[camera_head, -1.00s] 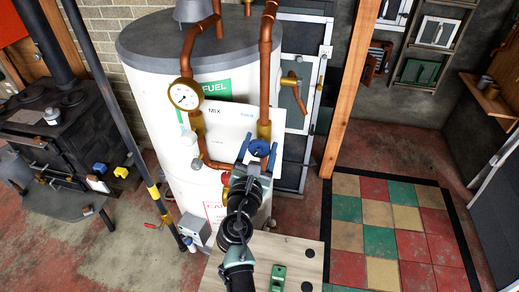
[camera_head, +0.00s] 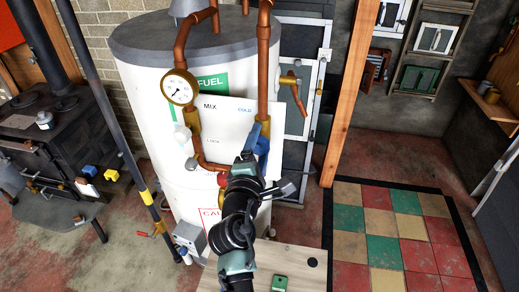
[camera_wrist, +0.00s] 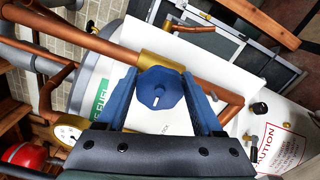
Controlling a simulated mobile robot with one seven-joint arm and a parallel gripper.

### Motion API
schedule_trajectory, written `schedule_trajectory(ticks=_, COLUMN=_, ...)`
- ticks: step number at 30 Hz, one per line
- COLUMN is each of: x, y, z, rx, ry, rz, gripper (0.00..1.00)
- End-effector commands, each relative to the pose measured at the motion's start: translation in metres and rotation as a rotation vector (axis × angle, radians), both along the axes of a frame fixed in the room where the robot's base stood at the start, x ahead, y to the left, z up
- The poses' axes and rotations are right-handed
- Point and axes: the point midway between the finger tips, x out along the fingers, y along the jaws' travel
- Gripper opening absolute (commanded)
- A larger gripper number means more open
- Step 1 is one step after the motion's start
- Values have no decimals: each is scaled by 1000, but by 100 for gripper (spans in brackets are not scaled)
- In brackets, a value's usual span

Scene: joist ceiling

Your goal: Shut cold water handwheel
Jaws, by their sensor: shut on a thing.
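The cold water handwheel (camera_wrist: 160,88) is blue and faceted, on a brass valve body (camera_wrist: 158,61) in the copper pipe. In the wrist view it sits between the two blue fingers of my gripper (camera_wrist: 165,97), which is shut on it. In the head view my gripper (camera_head: 255,148) is at the valve under the "COLD" label on the white panel (camera_head: 222,125). My arm and the fingers hide most of the handwheel there.
The white tank (camera_head: 150,80) stands behind the pipes. A pressure gauge (camera_head: 180,87) is on the left copper pipe. A wooden post (camera_head: 345,90) rises at right. A pale tabletop (camera_head: 300,258) lies below my arm. The tiled floor at right is clear.

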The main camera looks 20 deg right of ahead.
Motion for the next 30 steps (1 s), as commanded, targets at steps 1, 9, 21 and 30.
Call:
schedule_trajectory(ticks=1, x=0, y=0, z=-5, rx=38, ry=-24, rz=0, gripper=13)
schedule_trajectory(ticks=9, x=0, y=0, z=-7, rx=249, ry=-167, rz=0, gripper=13)
schedule_trajectory(ticks=21, x=0, y=0, z=-9, rx=565, ry=-380, rz=0, gripper=13)
schedule_trajectory(ticks=30, x=1, y=1, z=-10, rx=801, ry=-540, rz=0, gripper=13)
